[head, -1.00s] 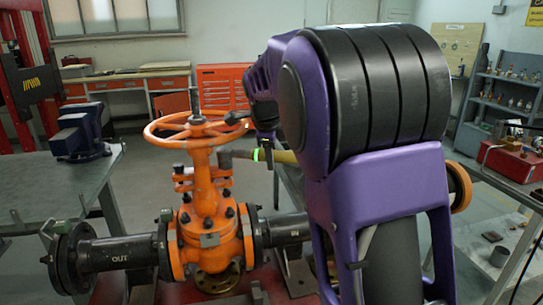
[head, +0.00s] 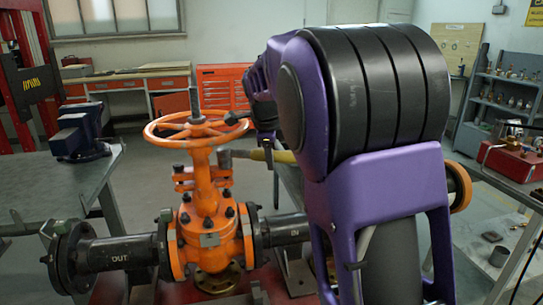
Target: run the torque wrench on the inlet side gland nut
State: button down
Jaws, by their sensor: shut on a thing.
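The orange gate valve (head: 205,215) stands upright at centre left with its handwheel (head: 195,128) on top. Its left pipe is marked OUT and its right pipe (head: 288,229) carries the IN mark. The inlet side gland nut (head: 226,172) is on the right of the gland flange, small and partly covered. The torque wrench has a grey head (head: 226,156) over that nut and a yellowish handle (head: 285,157) running right behind my arm. Whether its socket is seated I cannot tell. My gripper (head: 267,145) is shut on the wrench; its fingers are mostly hidden.
My purple arm covers the right middle of the view. A bench with a blue vise (head: 80,137) is at the left. An orange tool cabinet (head: 223,88) stands behind. A right-hand table holds a red box (head: 510,162). An orange handwheel (head: 459,187) shows beside my arm.

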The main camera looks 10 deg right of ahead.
jog(key=shift+r, duration=0.15)
jog(key=shift+r+p, duration=1.15)
jog(key=shift+r, duration=0.4)
jog(key=s+d+b, duration=0.1)
jog(key=s+d, duration=0.4)
jog(key=d, duration=0.8)
jog(key=shift+s+b, duration=0.15)
jog(key=shift+b, duration=0.2)
dwell(0.3)
jog(key=shift+a+f, duration=0.1)
